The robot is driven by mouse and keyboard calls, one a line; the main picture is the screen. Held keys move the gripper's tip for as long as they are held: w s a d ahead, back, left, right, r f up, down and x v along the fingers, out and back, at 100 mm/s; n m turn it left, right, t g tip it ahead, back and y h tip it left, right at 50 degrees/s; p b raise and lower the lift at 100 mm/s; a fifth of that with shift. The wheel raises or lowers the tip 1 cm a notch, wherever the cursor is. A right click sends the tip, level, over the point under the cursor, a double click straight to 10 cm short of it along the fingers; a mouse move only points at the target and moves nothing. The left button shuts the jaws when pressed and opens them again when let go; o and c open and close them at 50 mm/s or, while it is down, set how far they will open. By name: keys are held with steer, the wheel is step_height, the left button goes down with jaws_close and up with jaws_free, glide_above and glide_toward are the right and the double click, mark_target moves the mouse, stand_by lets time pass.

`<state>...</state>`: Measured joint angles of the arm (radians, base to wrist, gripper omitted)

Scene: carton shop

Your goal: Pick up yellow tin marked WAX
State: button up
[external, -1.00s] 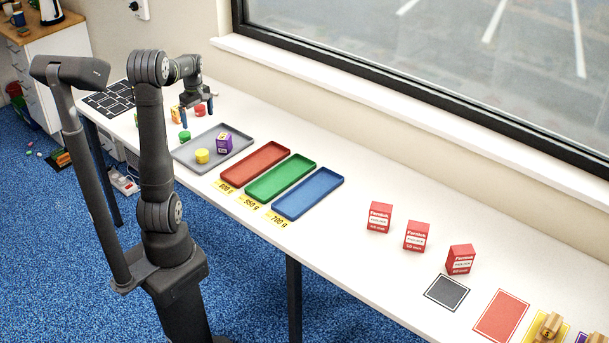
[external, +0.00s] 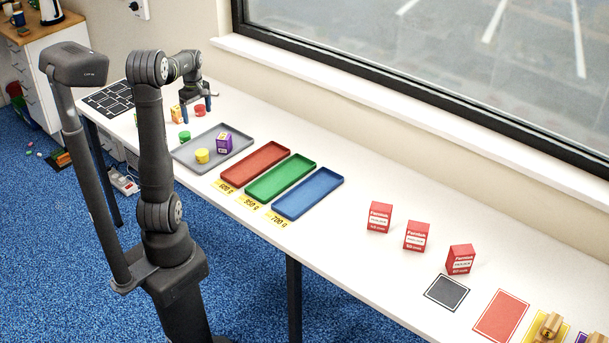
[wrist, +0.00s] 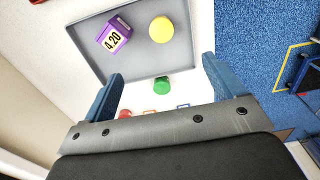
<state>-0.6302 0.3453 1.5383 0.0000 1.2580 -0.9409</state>
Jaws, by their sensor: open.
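A round yellow tin (external: 202,156) sits on the grey tray (external: 183,157), left of a purple box (external: 224,143). No marking on the tin is readable. In the wrist view the yellow tin (wrist: 161,29) is near the top, right of the purple box (wrist: 114,35), which reads 4 20. My gripper (external: 197,112) is open and empty above the table, beyond the tray's far left end. In the wrist view the tin lies ahead of my open fingers (wrist: 162,70), apart from them.
A green tin (external: 184,135), a red tin (external: 200,111) and an orange box (external: 175,114) stand near my gripper. Red (external: 254,164), green (external: 281,178) and blue (external: 308,194) trays lie right of the grey tray. Several red cartons (external: 417,236) stand farther right.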

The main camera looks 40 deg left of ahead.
steer(key=shift+c, duration=1)
steer(key=m, duration=2.5)
glide_above(201, 152)
steer(key=f, duration=1.2)
steer(key=shift+s+f, duration=0.25)
steer(key=shift+f, duration=0.15)
steer(key=shift+w+f, duration=0.15)
steer(key=shift+f, duration=1.45)
steer(key=shift+w+f, duration=0.1)
steer(key=shift+f, duration=1.45)
steer(key=c, duration=1.1)
steer(key=shift+r, duration=0.1)
